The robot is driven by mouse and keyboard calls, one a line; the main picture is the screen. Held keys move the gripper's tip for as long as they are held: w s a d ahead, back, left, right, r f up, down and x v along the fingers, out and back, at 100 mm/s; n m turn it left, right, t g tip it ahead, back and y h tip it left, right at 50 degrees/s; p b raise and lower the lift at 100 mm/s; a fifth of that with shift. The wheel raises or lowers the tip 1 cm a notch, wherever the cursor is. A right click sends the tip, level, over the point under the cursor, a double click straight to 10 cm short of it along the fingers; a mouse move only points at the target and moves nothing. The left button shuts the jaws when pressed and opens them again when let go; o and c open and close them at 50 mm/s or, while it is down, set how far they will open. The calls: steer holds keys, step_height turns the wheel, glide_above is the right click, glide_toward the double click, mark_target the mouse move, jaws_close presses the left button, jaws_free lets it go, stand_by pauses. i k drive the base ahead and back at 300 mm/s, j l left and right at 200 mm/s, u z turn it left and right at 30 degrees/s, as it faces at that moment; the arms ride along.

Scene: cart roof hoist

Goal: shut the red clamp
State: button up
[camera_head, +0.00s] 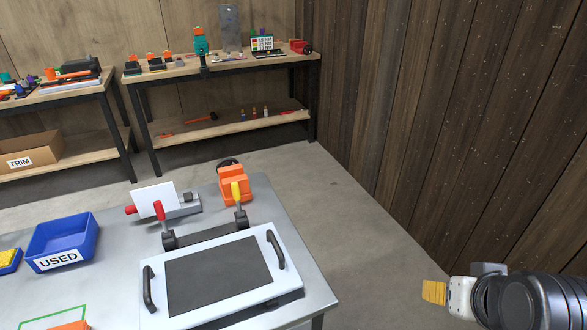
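The red clamp (160,211) stands at the far left corner of a white framed panel (155,317) on the grey table. Its red handle points up from a dark base. A second clamp with a yellow handle (236,191) stands at the panel's far right corner, its handle also upright. The panel has a dark inset and two black grab handles. My gripper (434,292) is at the lower right, beyond the table's right edge and well apart from the clamps. It shows side-on with an orange-yellow tip, so I cannot tell its opening.
Behind the clamps stand a grey device with a white plate (153,199) and an orange block-like tool (230,176). A blue bin (62,238) marked USED is at the left. Workbenches line the back wall; a wooden wall is at right. Floor between table and wall is clear.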

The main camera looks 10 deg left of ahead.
mark_target(158, 204)
steer(key=i+l, duration=0.25)
steer(key=i, duration=0.25)
steer(key=i+l+u, duration=0.1)
steer(key=i+l, duration=0.15)
steer(key=i, duration=0.25)
steer(key=i+l+u, duration=0.1)
steer(key=i+l, duration=0.15)
steer(key=i, duration=0.25)
steer(key=i+u, duration=0.25)
steer(key=u, duration=0.25)
steer(key=i+l+u, duration=0.15)
steer(key=u, duration=0.35)
steer(key=i+l+u, duration=0.2)
steer(key=u, duration=0.3)
steer(key=i+l+u, duration=0.2)
steer(key=u, duration=0.3)
steer(key=l+u, duration=0.35)
steer(key=u, duration=0.15)
steer(key=i+l+u, duration=0.2)
steer(key=u, duration=0.3)
steer(key=i+l+u, duration=0.1)
steer(key=l+u, duration=0.85)
steer(key=i+j, duration=0.1)
steer(key=i, duration=0.4)
